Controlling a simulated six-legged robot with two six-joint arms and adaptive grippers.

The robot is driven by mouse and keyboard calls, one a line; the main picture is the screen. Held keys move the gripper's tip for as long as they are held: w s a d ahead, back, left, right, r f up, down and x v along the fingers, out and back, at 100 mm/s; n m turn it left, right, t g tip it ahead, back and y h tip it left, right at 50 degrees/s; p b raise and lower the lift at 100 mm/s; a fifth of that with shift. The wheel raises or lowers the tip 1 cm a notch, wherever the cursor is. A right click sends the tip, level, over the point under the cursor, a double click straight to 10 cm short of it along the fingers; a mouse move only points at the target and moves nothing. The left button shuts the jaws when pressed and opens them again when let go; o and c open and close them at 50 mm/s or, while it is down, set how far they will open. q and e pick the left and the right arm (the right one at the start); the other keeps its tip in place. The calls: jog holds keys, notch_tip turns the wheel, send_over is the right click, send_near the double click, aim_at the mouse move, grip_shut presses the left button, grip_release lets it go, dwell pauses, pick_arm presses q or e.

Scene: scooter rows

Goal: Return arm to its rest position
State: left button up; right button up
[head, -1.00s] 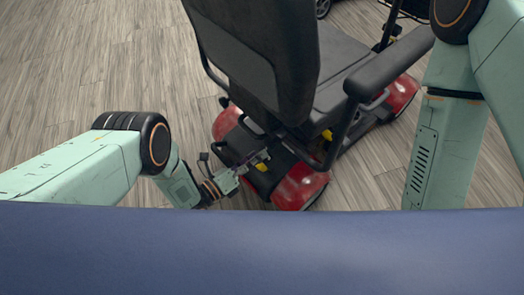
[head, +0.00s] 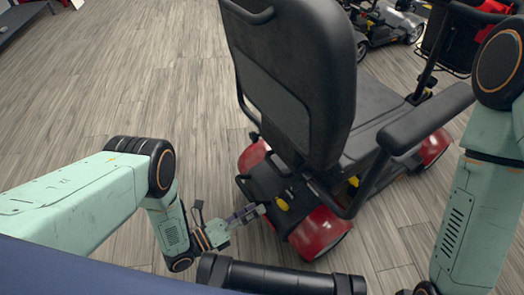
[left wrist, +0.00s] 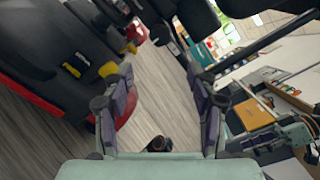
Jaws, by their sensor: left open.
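My left arm comes in from the left in the head view, bent at its elbow. Its gripper (head: 255,212) is at the rear of a red and black mobility scooter (head: 322,232), close to the rear deck with the yellow levers. I cannot tell whether it touches the deck. In the left wrist view the two fingers (left wrist: 162,92) are spread wide with nothing between them. The scooter's rear (left wrist: 50,60) shows to their left. My right arm hangs at the right edge of the head view, and its gripper is out of frame.
The scooter's black seat back (head: 300,90) and armrest (head: 425,118) stand between my arms. More scooters (head: 385,25) are at the back right. The wood floor (head: 110,95) on the left is clear. The left wrist view shows cluttered shelving (left wrist: 265,110) at right.

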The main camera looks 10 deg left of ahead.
pick_arm(q)
jog(key=s+a+r+n+g+y+p, duration=0.1)
jog(key=s+a+n+g+y+p, duration=0.25)
jog(key=n, duration=0.75)
jog(key=s+a+r+n+g+y+p, duration=0.1)
jog(key=s+a+n+g+y, duration=0.2)
jog(key=n+y, duration=0.5)
jog(key=s+a+r+n+g+y+p, duration=0.1)
jog(key=s+a+r+n+g, duration=0.1)
jog(key=s+r+n, duration=0.3)
jog(key=s+a+r+n+g+y+p, duration=0.1)
jog(key=s+a+r+n, duration=0.4)
jog(key=s+n, duration=0.6)
jog(key=shift+s+g+p, duration=0.6)
jog(key=shift+s+g, duration=0.05)
jog(key=shift+g, duration=0.6)
